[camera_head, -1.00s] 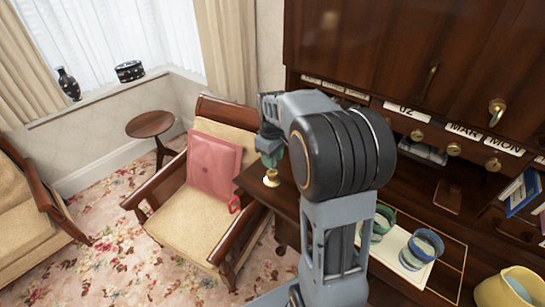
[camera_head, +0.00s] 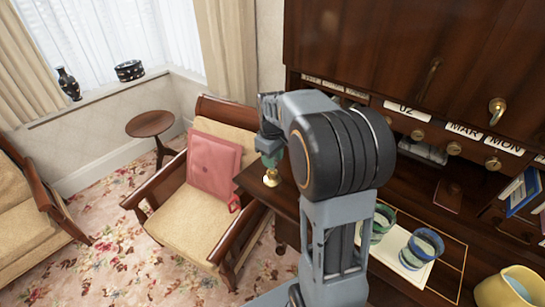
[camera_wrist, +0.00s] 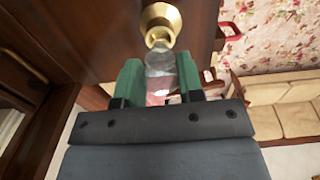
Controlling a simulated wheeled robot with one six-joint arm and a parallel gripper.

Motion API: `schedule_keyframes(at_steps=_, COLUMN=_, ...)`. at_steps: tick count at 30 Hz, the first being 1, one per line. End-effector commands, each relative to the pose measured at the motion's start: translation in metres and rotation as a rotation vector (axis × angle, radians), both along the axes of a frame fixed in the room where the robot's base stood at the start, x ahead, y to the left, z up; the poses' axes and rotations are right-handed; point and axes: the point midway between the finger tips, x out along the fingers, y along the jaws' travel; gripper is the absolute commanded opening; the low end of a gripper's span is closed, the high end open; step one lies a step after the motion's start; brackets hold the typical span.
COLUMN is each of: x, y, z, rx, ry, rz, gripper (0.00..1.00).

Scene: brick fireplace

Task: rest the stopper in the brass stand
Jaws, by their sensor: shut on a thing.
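The brass stand (camera_head: 271,178) is upright on the near-left end of the dark wooden desk top. In the wrist view the stand (camera_wrist: 160,17) is a round gold piece just beyond my fingertips. My gripper (camera_head: 270,158) is directly above the stand. In the wrist view the green fingers of my gripper (camera_wrist: 160,80) are shut on the clear glass stopper (camera_wrist: 159,66). The stopper's far end lines up with the stand's small ring-like top. I cannot tell whether they touch. In the head view the stopper is hidden by my gripper.
An armchair (camera_head: 177,224) with a pink cushion (camera_head: 215,166) is left of the desk. A tray (camera_head: 393,254) with two blue-green cups (camera_head: 424,247) lies right of my arm. A yellow jug (camera_head: 510,290) is at the lower right. Tall dark cabinet doors (camera_head: 400,50) stand behind.

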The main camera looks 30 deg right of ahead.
Motion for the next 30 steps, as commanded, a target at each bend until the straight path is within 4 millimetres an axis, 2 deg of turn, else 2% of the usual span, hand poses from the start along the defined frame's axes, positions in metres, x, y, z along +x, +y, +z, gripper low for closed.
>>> schedule_keyframes(at_steps=30, x=0.000, y=0.000, z=-0.026, rx=0.000, ry=0.000, rz=0.000, gripper=0.18)
